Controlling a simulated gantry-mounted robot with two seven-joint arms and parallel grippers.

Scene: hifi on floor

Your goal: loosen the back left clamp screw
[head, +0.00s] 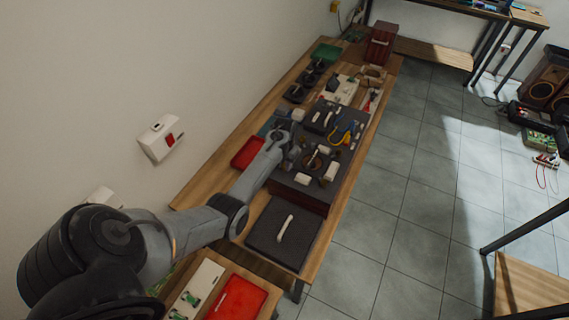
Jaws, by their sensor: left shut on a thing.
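A dark, low unit (300,193) stands on the long wooden bench, with a round part (318,163) and several white blocks on its top. My left arm reaches in from the left, and my left gripper (297,150) is down at the back left of this unit. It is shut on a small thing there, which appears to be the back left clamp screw. The wrist and fingers hide most of the screw, so I cannot tell how far it is turned. My right gripper is not in view.
A red tray (248,152) lies left of the unit. A dark mat with a white handle (284,228) is in front. Blue and yellow tools (346,134) lie close on the right, with more boxes behind.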

